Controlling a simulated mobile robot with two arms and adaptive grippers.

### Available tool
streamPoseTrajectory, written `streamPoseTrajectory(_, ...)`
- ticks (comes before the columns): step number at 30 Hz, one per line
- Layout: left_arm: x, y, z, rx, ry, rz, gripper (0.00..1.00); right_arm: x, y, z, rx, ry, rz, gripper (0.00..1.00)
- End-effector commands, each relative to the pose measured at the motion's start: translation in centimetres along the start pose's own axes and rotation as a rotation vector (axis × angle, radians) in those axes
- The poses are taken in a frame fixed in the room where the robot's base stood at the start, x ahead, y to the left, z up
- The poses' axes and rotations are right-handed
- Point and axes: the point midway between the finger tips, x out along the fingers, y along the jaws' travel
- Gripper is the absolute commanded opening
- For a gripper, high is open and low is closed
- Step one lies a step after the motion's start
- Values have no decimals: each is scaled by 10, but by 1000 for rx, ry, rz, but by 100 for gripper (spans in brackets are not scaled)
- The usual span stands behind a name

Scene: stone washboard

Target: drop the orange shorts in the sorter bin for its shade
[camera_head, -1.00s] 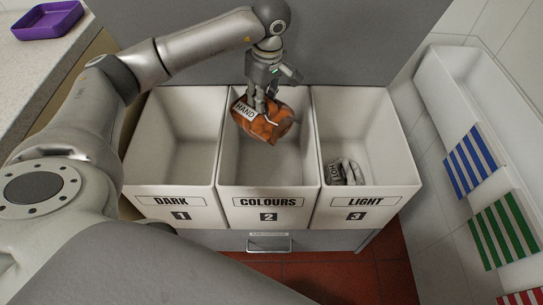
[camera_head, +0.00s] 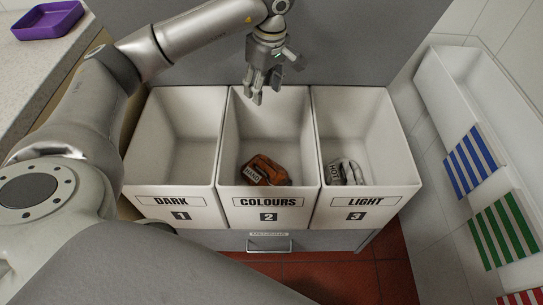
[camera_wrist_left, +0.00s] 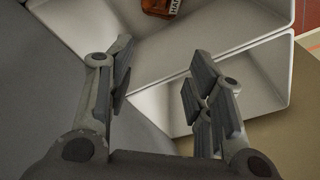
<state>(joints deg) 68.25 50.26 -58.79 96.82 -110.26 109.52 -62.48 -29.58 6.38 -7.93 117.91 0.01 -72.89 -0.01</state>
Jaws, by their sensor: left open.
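The orange shorts (camera_head: 264,171) lie crumpled on the floor of the middle bin, labelled COLOURS 2 (camera_head: 268,203). A white tag with dark lettering shows on them. They also show at the top edge of the left wrist view (camera_wrist_left: 161,7). My left gripper (camera_head: 256,96) is open and empty, above the back part of the COLOURS bin and apart from the shorts. Its two spread fingers show in the left wrist view (camera_wrist_left: 160,92). My right gripper is not in view.
The DARK 1 bin (camera_head: 171,200) on the left looks empty. The LIGHT 3 bin (camera_head: 365,203) on the right holds a pale grey garment (camera_head: 345,172). A purple tray (camera_head: 48,22) sits on the counter at far left. A white trough (camera_head: 480,120) with striped cloths stands at right.

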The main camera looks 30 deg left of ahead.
Motion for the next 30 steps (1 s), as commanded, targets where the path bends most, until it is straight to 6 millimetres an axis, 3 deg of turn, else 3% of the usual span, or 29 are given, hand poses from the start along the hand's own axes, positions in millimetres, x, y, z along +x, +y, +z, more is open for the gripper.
streamPoseTrajectory(6, -54, 1, 0, 1, 0, 6, 48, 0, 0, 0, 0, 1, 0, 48)
streamPoseTrajectory(9, -63, 1, 0, 0, 1, 4, 48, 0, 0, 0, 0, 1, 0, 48)
streamPoseTrajectory(18, -77, 0, 0, 0, 0, 1, 48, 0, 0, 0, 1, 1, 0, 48)
streamPoseTrajectory(30, -78, 0, 0, 0, 0, 1, 48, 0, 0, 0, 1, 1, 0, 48)
